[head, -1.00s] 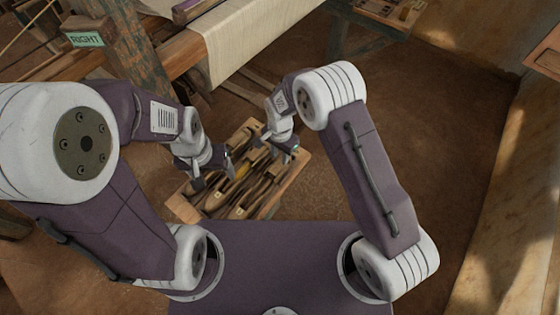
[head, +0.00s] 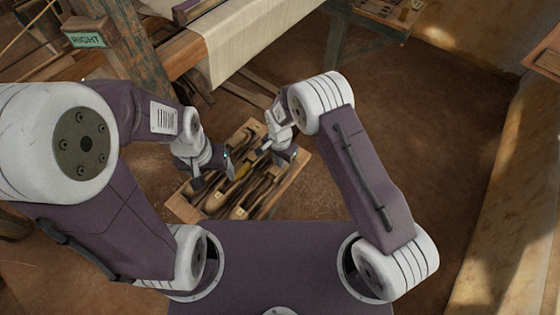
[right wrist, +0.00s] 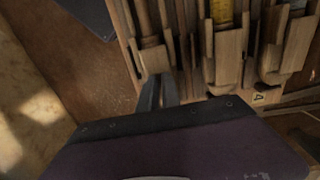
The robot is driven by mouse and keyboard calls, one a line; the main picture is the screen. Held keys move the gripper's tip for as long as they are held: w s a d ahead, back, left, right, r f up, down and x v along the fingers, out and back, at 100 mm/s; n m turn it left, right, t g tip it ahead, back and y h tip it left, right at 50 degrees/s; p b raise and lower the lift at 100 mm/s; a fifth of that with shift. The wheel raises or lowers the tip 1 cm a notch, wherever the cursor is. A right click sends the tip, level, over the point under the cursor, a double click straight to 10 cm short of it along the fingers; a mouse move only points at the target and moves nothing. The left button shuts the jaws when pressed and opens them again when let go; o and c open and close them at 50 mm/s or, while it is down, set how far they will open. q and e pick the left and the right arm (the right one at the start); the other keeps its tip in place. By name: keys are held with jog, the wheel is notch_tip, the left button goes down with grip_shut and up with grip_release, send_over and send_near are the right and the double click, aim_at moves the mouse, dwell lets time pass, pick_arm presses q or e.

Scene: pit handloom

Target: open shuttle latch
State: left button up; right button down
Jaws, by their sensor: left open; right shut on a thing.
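A wooden tray (head: 185,208) holding several wooden shuttles sits on the ground ahead of my base. In the right wrist view the shuttles lie side by side, and one has a yellow bobbin (right wrist: 222,12). My right gripper (head: 266,149) is at the tray's far right part. In the right wrist view its dark fingers (right wrist: 160,90) are shut at the end of a wooden shuttle (right wrist: 154,60); the exact contact is hard to see. My left gripper (head: 205,178) is open and empty over the tray's left part. I cannot make out a latch.
The loom's thick wooden post (head: 140,60) and pale cloth (head: 245,45) stand behind the tray. A small wooden table (head: 375,20) is at the back. The dirt floor (head: 450,120) to the right is clear.

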jog(key=n, duration=0.4)
jog(key=shift+d+n, duration=0.1)
jog(key=shift+n, duration=0.3)
jog(key=n, duration=0.4)
jog(key=shift+d+n, duration=0.1)
jog(key=shift+n, duration=0.2)
jog(key=n, duration=0.4)
jog(key=shift+d, duration=0.1)
jog(key=shift+n, duration=2.1)
